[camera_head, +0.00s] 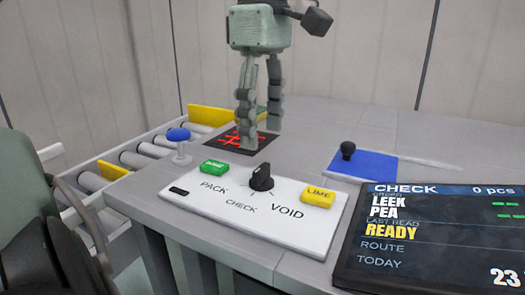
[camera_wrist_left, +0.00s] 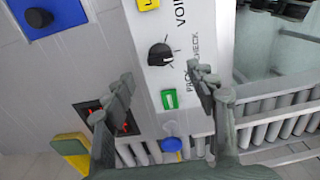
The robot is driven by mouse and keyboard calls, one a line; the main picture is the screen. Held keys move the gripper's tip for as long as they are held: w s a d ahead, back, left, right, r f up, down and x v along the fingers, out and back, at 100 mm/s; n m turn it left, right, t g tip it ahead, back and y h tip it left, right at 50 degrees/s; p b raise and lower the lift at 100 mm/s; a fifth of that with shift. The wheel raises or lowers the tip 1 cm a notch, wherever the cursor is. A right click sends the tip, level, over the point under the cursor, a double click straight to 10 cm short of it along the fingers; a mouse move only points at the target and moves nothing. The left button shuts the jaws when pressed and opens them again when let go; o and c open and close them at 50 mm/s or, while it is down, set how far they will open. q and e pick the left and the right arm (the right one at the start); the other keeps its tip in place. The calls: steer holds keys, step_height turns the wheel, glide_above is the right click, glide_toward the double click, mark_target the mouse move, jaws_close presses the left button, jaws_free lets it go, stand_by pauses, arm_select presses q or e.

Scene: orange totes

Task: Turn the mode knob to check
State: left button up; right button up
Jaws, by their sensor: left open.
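The black mode knob (camera_head: 262,178) sits on a white panel (camera_head: 285,233) between the printed words PACK, CHECK and VOID. I cannot clearly tell which word its pointer faces. The knob also shows in the left wrist view (camera_wrist_left: 160,54). My left gripper (camera_head: 259,138) points down, open and empty, behind and above the knob, apart from it. In the left wrist view its two fingers (camera_wrist_left: 160,84) are spread wide, with the knob beyond the gap between them. My right gripper is not in view.
A green button (camera_head: 215,167) and a yellow LIME button (camera_head: 318,194) flank the knob. A blue-topped post (camera_head: 178,135) stands left, by a roller conveyor (camera_head: 136,160). A blue plate (camera_head: 361,166) with a black knob lies right. A screen (camera_head: 435,240) headed CHECK stands front right.

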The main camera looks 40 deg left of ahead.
mark_target(263, 168)
arm_select(q)
step_height(263, 168, up, 5)
steer(key=shift+r, duration=0.1)
stand_by(0.7)
